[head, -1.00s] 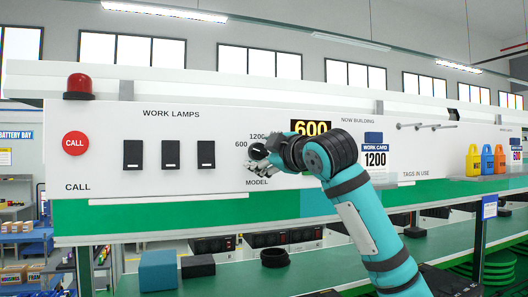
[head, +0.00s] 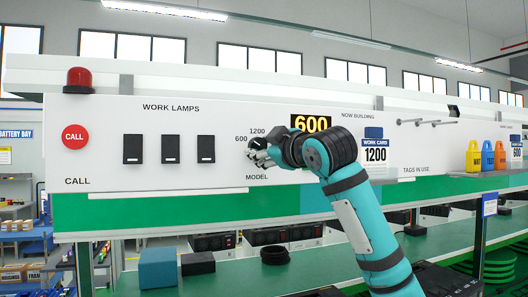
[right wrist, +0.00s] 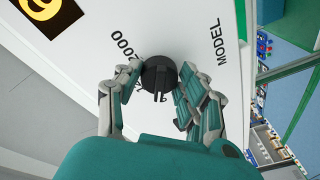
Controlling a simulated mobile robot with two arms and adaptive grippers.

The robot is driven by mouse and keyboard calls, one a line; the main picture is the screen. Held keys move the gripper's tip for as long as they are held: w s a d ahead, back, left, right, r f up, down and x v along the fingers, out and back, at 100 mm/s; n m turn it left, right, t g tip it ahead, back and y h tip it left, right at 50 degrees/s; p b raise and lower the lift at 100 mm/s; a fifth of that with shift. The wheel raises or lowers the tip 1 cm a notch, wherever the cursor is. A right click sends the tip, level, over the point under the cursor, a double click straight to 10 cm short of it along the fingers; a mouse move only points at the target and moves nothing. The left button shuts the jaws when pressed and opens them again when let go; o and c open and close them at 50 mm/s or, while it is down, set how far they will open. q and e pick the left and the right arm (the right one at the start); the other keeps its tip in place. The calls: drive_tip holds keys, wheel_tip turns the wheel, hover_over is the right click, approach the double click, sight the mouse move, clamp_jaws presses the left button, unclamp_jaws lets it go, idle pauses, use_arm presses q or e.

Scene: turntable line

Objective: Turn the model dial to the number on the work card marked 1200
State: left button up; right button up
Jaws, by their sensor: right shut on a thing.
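The model dial (head: 257,143) is a black round knob on the white panel, with 600 and 1200 printed beside it. My right gripper (head: 262,152) is shut on the dial, partly covering it. In the right wrist view the dial (right wrist: 158,73) sits between the fingers of my right gripper (right wrist: 159,79). Which number its pointer faces is not clear. The work card (head: 375,153) marked 1200 hangs to the right of the dial. The NOW BUILDING display (head: 311,123) reads 600 in yellow. My left gripper is not in view.
Three black lamp switches (head: 170,149) and a red CALL button (head: 74,137) are left of the dial. Empty pegs (head: 427,122) and coloured tags (head: 487,156) are to the right. A blue box (head: 158,268) stands on the green bench below.

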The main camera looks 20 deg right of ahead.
drive_tip(key=m+b, duration=0.1)
drive_tip(key=m, duration=0.1)
drive_tip(key=m+b, duration=0.1)
drive_tip(key=m, duration=0.1)
drive_tip(key=m+t+b, duration=0.1)
drive_tip(key=m, duration=0.1)
drive_tip(key=shift+a+f+m+h, duration=0.2)
drive_tip(key=shift+f+m+h, duration=0.1)
drive_tip(key=shift+m, duration=0.1)
drive_tip(key=m+h+b, duration=0.1)
drive_tip(key=m, duration=0.4)
drive_tip(key=shift+a+r+t+b, duration=0.1)
drive_tip(key=shift+t+b, duration=0.2)
drive_tip(key=shift+b, duration=0.1)
drive_tip(key=shift+m, duration=0.4)
drive_tip(key=o, duration=1.2)
drive_tip(key=shift+c, duration=0.2)
drive_tip(key=shift+s, duration=0.1)
drive_tip(key=s+d+f, duration=0.1)
drive_tip(key=s, duration=1)
drive_tip(key=shift+s+f, duration=0.35)
